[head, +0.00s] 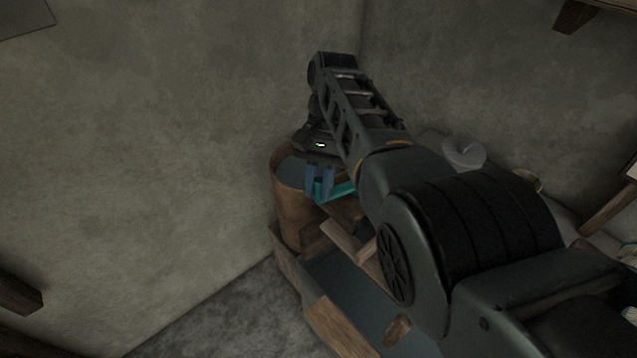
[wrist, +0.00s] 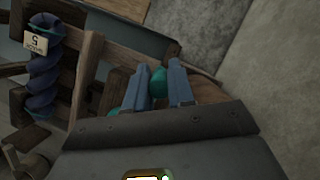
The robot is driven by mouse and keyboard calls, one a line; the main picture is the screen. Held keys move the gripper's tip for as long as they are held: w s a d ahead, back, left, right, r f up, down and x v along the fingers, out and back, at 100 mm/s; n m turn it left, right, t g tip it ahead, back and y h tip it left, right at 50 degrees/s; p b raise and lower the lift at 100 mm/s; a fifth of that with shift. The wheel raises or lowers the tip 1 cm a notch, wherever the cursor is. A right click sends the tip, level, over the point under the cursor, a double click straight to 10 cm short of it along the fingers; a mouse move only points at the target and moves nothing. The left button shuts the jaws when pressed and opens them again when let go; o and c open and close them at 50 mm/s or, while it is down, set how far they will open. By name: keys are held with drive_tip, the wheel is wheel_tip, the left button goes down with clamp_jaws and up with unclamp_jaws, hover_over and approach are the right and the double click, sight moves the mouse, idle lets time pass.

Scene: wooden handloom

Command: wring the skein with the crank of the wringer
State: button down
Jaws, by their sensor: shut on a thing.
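My gripper (head: 319,188) reaches down at the corner of the room, with its two blue fingers around a teal piece (head: 342,190), which looks like the grip of the wringer's crank. In the wrist view the fingers of my gripper (wrist: 157,72) close on both sides of this teal piece (wrist: 158,84). The dark blue skein (wrist: 46,78) is at the left of the wrist view, twisted into a tight spiral next to a wooden post (wrist: 87,76). A pale tag (wrist: 36,42) with an upside-down 5 is on it. My arm hides most of the wringer in the head view.
A brown round tub (head: 292,218) stands right beside my gripper, against the wall. A wooden trough (head: 335,325) with a bluish inside lies in front. A pale roll (head: 464,153) is behind my arm.

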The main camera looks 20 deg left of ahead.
drive_tip(key=c, duration=1)
unclamp_jaws()
drive_tip(key=shift+w+d, duration=0.1)
drive_tip(key=b+v, duration=0.1)
drive_tip(key=v, duration=0.6)
drive_tip(key=shift+w+r+b, duration=0.15)
drive_tip(key=shift+r+b, duration=0.25)
